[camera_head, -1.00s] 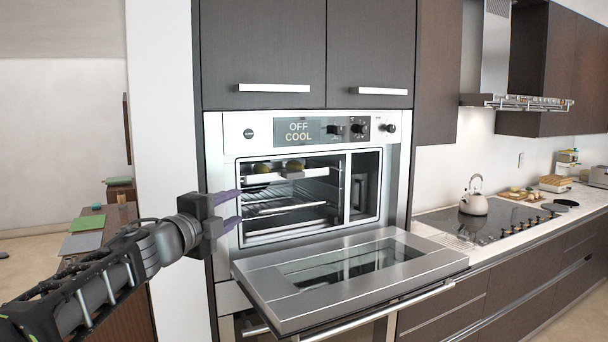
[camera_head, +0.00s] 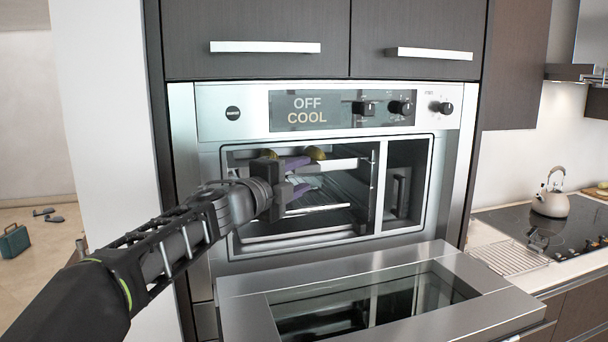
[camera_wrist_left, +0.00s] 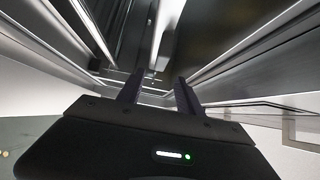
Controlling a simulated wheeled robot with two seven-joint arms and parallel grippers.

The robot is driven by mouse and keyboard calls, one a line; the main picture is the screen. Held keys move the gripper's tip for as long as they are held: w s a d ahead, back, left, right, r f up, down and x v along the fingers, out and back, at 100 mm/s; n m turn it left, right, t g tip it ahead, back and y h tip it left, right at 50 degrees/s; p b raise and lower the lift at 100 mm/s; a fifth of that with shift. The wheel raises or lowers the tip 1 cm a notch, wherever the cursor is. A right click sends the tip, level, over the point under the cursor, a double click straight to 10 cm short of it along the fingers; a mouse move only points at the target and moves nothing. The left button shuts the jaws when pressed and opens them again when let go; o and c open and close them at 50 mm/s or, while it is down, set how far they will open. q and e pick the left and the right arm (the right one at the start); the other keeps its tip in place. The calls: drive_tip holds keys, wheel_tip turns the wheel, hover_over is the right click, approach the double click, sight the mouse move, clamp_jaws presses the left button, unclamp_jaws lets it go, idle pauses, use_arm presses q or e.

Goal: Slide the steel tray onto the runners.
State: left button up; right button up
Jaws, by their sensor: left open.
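A light steel tray (camera_head: 343,164) with yellow-green round items (camera_head: 315,153) on it sits high inside the open upper oven. Its left part is hidden behind my left gripper (camera_head: 310,176). I cannot tell whether its edges rest on the side runners. A wire rack (camera_head: 345,188) lies below the tray. My left gripper is open and empty, its two purple fingers at the oven mouth, in front of the tray. Whether they touch it is unclear. The left wrist view shows the two dark fingers (camera_wrist_left: 158,88) apart, pointing into the cavity. My right gripper is not in view.
The oven door (camera_head: 380,290) hangs open flat below the cavity, under my left arm. A divider (camera_head: 380,188) separates a narrow right compartment. A kettle (camera_head: 550,200) stands on the hob at right, beside a wire cooling rack (camera_head: 510,257).

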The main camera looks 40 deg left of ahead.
sight(317, 168)
use_arm(q)
drive_tip(key=shift+w+a+f+p, duration=0.1)
drive_tip(key=shift+w+a+p, duration=0.1)
drive_tip(key=shift+w, duration=1.85)
drive_tip(key=shift+w+a+p, duration=0.1)
drive_tip(key=shift+w+p, duration=0.05)
drive_tip(key=shift+w, duration=1.85)
clamp_jaws()
drive_tip(key=shift+s+d, duration=0.1)
